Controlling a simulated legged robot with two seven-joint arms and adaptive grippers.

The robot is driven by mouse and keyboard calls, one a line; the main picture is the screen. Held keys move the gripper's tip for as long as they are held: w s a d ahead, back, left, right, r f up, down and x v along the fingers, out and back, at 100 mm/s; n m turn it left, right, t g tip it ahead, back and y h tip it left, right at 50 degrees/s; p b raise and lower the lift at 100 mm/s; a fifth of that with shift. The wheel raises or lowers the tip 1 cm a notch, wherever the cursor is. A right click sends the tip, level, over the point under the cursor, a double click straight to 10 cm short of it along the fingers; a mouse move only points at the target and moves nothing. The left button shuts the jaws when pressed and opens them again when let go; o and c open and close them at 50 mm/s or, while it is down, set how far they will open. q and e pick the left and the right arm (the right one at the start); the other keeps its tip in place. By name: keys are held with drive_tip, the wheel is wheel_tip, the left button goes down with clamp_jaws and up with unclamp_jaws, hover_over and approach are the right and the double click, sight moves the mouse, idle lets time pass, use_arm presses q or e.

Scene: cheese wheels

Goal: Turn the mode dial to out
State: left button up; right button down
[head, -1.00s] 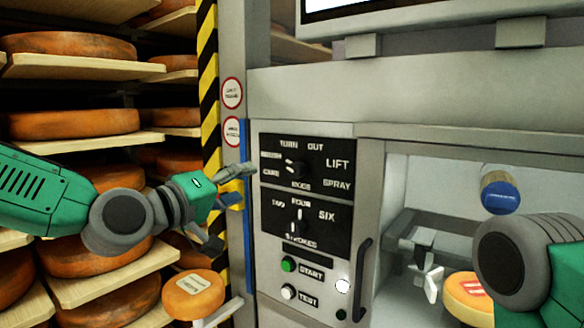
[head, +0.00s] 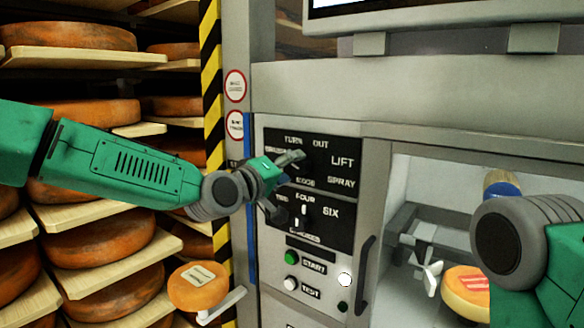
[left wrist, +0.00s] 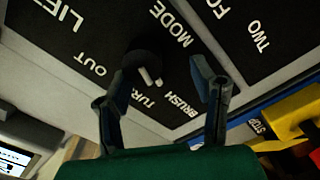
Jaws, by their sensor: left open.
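The mode dial (left wrist: 147,60) is a black knob with a white mark, on the black upper panel (head: 340,143). In the left wrist view its mark lies on the side of the TURN and BRUSH labels; which one it points at I cannot tell. The OUT label (left wrist: 87,63) is clear of the knob, beyond the left finger. My left gripper (head: 285,184) is open in front of the panel and partly hides the dial in the head view. In the left wrist view the left gripper (left wrist: 160,69) has its fingers either side of the dial; contact is unclear. My right gripper is out of sight.
Below the mode dial is the strokes dial (head: 305,213), then a green start button (head: 291,257) and a white test button (head: 291,284). A dark handle (head: 365,272) stands right of them. Shelves of cheese wheels (head: 100,242) fill the left. A yellow-red switch (left wrist: 297,112) shows beside the panel.

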sight(302, 169)
use_arm(q)
drive_tip(key=shift+s+d, duration=0.1)
drive_tip(key=shift+d, duration=0.3)
drive_tip(key=shift+c, duration=0.3)
drive_tip(key=shift+s+d, duration=0.2)
drive_tip(key=shift+d, duration=0.8)
drive_tip(key=c, duration=1.1)
drive_tip(key=shift+o, duration=0.2)
drive_tip(key=shift+d+r, duration=0.1)
drive_tip(key=shift+d, duration=0.1)
drive_tip(key=shift+w+a+f, duration=0.2)
drive_tip(key=shift+w+a, duration=0.05)
drive_tip(key=shift+a, duration=0.15)
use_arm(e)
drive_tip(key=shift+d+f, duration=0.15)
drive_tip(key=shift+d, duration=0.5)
use_arm(q)
drive_tip(key=shift+d, duration=0.1)
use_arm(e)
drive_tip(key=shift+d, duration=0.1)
use_arm(q)
drive_tip(key=shift+m, duration=0.3)
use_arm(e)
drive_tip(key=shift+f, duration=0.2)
